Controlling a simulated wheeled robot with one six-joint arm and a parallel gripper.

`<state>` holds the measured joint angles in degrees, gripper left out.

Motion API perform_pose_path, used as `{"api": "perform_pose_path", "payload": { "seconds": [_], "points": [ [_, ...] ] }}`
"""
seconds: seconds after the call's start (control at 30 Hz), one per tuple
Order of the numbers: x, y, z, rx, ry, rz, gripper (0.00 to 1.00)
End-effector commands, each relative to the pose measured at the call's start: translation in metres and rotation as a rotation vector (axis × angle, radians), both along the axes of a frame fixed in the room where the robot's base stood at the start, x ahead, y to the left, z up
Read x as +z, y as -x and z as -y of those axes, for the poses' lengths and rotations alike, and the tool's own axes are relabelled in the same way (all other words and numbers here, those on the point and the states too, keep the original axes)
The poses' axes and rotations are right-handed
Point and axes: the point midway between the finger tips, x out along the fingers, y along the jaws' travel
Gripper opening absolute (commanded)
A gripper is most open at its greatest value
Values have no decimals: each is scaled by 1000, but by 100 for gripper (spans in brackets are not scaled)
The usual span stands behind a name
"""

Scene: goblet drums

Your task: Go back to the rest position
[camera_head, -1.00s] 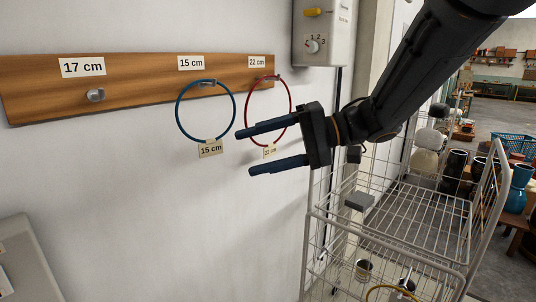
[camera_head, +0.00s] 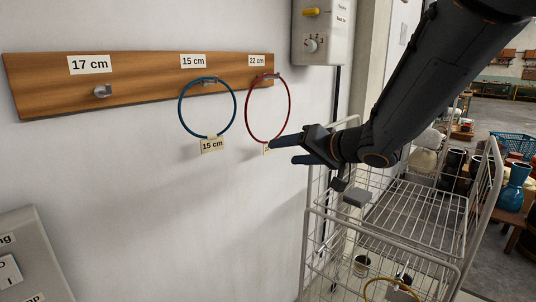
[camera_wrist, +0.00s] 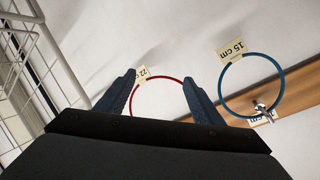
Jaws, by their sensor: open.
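My gripper (camera_head: 291,151) is open and empty, with its blue fingers pointing left, in front of the wall beside the red ring. A red ring (camera_head: 290,104) hangs on the 22 cm hook of the wooden board (camera_head: 140,91), and its tag is partly hidden behind my gripper. A blue ring (camera_head: 236,107) with a 15 cm tag (camera_head: 212,145) hangs on the 15 cm hook. The 17 cm hook (camera_head: 102,91) is bare. In the wrist view the red ring (camera_wrist: 160,78) shows between my fingers and the blue ring (camera_wrist: 281,91) to their right.
A wire cart (camera_head: 410,222) stands below and right of my arm, with a yellow ring (camera_head: 392,281) low in it. A control box (camera_head: 321,32) is on the wall above. A grey panel (camera_head: 30,250) is at lower left. Drums (camera_head: 513,187) stand at the right.

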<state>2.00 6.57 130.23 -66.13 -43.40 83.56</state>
Motion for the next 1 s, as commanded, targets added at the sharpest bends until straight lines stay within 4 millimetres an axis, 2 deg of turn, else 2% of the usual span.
{"api": "perform_pose_path", "payload": {
  "seconds": [0.07,0.17,0.27,0.37,0.4,0.5,0.6,0.7,0.8,1.0],
  "points": [
    [-26,-4,33,-122,129,-1,61],
    [-64,6,75,-240,307,-57,61],
    [-105,35,112,-305,479,-171,61],
    [-147,81,138,-308,628,-332,61],
    [-162,102,144,-293,674,-401,61],
    [-191,156,150,-222,754,-563,61],
    [-209,199,147,-136,786,-688,61],
    [-218,228,141,-68,793,-765,61],
    [-221,243,137,-29,792,-802,61],
    [-222,247,136,-18,792,-809,61]
  ]
}}
